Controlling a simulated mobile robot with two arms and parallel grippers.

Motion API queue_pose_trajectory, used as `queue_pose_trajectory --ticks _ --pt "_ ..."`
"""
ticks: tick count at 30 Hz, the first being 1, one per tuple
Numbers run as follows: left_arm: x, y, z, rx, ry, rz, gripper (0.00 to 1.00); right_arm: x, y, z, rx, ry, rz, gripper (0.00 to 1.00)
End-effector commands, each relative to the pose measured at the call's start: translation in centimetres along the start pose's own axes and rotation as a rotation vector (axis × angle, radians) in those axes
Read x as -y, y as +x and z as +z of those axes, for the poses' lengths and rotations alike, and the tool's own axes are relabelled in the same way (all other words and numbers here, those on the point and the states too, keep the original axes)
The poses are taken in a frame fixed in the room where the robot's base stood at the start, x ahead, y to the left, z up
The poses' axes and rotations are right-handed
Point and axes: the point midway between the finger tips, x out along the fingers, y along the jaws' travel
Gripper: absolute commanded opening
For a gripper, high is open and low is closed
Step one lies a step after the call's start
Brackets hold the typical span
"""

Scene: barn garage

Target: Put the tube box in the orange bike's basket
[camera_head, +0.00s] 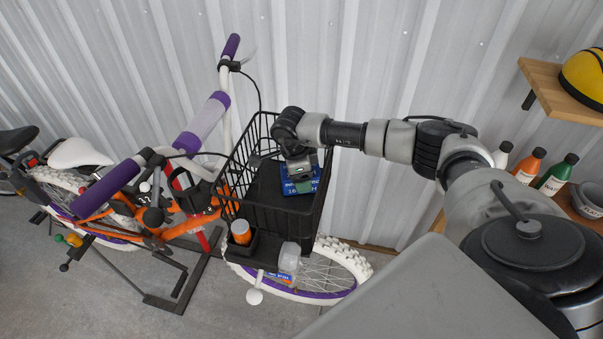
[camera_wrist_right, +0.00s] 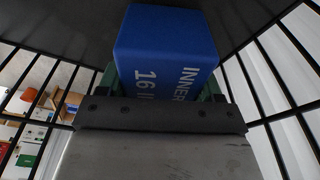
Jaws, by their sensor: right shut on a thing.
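The tube box (camera_head: 301,184) is blue with white lettering and sits inside the black wire basket (camera_head: 316,217) of the orange bike (camera_head: 189,224). My right gripper (camera_head: 300,170) reaches down into the basket and is shut on the box. In the right wrist view the blue box (camera_wrist_right: 165,45) shows between the fingers, with "INNER" and "16" readable, and the basket's dark floor (camera_wrist_right: 75,18) lies close behind it. I cannot tell whether the box touches the floor. The gripper (camera_wrist_right: 160,85) hides the box's near end. My left gripper is not in view.
Handlebars with purple grips (camera_head: 231,46) rise behind and left. A wooden shelf (camera_head: 562,92) with a yellow helmet (camera_head: 585,78) and several bottles (camera_head: 530,165) stand at right.

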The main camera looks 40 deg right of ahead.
Motion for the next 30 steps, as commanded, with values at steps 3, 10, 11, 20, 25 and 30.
queue_pose_trajectory --ticks 3,10,11,20,25,30 --pt "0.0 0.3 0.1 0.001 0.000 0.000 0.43 0.0 0.3 0.0 0.000 0.000 0.000 0.67" --pt "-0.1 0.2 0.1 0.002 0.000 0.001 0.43 0.0 0.1 0.0 0.000 0.000 0.000 0.91" --pt "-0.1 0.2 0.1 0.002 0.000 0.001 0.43 0.0 0.1 0.0 0.000 0.000 0.000 0.91" --pt "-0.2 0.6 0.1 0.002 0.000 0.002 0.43 0.1 -0.6 0.1 0.001 -0.001 -0.002 0.91" --pt "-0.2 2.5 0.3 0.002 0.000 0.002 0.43 0.1 -3.5 0.1 0.003 0.000 -0.006 0.91" --pt "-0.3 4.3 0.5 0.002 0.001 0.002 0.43 0.1 -7.3 0.1 0.004 -0.001 -0.006 0.91"
